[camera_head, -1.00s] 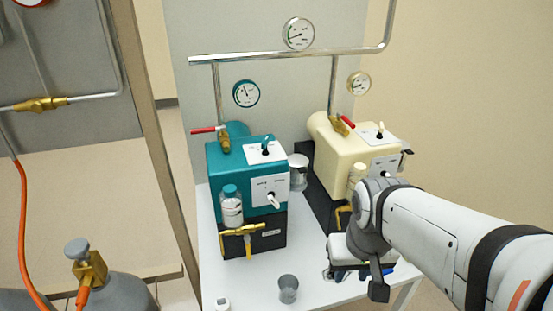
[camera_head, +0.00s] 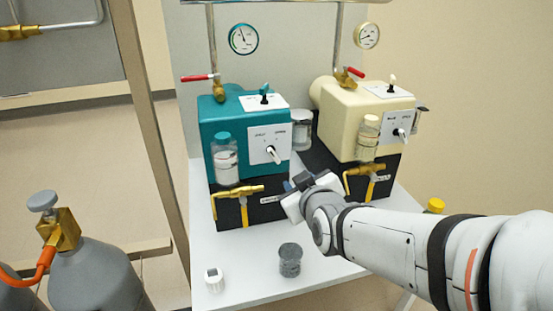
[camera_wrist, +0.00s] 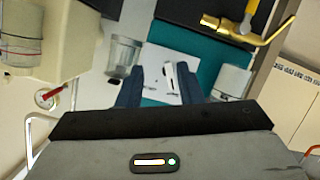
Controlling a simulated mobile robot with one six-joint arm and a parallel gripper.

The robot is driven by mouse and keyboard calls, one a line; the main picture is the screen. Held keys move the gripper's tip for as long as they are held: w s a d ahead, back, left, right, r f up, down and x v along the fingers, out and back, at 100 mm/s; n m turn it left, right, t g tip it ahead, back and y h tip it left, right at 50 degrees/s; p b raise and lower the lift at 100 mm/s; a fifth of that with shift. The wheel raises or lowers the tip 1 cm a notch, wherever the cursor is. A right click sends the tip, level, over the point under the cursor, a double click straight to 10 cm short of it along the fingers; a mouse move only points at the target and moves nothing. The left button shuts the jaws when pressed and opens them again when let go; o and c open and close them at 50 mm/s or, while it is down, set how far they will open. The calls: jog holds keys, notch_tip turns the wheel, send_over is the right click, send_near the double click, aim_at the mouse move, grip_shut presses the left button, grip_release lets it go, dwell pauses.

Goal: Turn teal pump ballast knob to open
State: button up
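The teal pump (camera_head: 232,115) stands on the white table. Its front has a white panel (camera_head: 258,139) with a pale lever-like knob (camera_head: 273,155), pointing down and slightly right. A black switch (camera_head: 264,95) sits on its top panel. My gripper (camera_head: 297,182) is in front of the pump, below and right of the knob, apart from it. In the wrist view, my gripper (camera_wrist: 160,80) has its two blue fingers spread, with the white panel (camera_wrist: 158,92) and pale knob (camera_wrist: 169,71) seen between them. Nothing is held. The right finger partly covers the panel.
A cream pump (camera_head: 345,110) with a similar knob stands close on the right. A vial (camera_head: 225,160) and brass valve (camera_head: 238,192) are at the teal pump's front. A grey cup (camera_head: 290,260) and small white item (camera_head: 214,280) sit on the table below.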

aim_at(275, 158)
jog(key=w+a+n+t+y, duration=0.1)
jog(key=w+a+r+n+t, duration=0.1)
jog(key=w+a+t, duration=0.1)
jog(key=shift+a+t+y, duration=0.3)
jog(key=shift+y, duration=0.1)
jog(key=w+p, duration=0.1)
jog(key=p, duration=0.2)
jog(key=shift+w+a+r, duration=0.15)
jog(key=shift+w, duration=0.05)
jog(key=w+p, duration=0.1)
jog(key=p, duration=0.3)
jog(key=shift+w+a, duration=0.1)
jog(key=shift+a, duration=0.05)
jog(key=shift+w+a+f, duration=0.1)
jog(key=shift+w+f, duration=0.2)
jog(key=shift+x, duration=1)
